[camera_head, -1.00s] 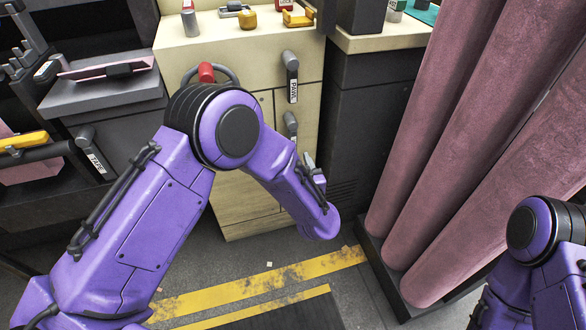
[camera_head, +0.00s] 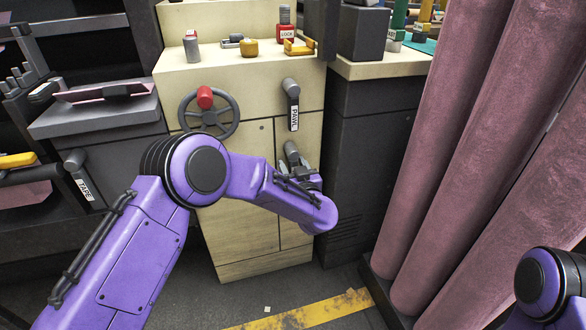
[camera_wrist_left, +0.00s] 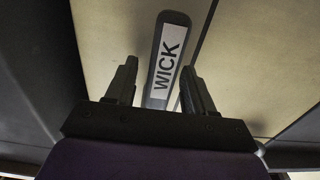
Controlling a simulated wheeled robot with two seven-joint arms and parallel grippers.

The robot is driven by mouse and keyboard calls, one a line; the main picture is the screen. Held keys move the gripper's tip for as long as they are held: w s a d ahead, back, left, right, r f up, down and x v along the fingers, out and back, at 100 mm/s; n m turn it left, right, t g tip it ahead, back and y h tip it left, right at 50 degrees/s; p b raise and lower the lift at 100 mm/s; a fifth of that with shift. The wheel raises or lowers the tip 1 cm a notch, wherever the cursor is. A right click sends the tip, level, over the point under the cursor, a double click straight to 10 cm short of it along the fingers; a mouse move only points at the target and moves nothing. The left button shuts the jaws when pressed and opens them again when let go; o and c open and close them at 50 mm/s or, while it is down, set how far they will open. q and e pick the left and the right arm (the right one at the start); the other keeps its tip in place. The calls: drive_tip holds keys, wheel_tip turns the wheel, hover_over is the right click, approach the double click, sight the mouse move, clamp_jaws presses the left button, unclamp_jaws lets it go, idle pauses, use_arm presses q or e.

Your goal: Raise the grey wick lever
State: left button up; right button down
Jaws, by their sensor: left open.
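My left gripper (camera_wrist_left: 159,68) is open, with one finger on each side of the lever's lower end. I cannot tell whether either finger touches it. My right gripper is out of view; only part of the right arm shows.
A handwheel (camera_head: 208,112) with a red knob is left of the levers, behind my left arm. A lever labelled TAPE (camera_head: 78,175) is at the far left. Tall pink felt rolls (camera_head: 440,150) stand at the right. Small items, including a red lock (camera_head: 286,32), sit on the cabinet top.

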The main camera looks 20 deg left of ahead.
use_arm(q)
clamp_jaws()
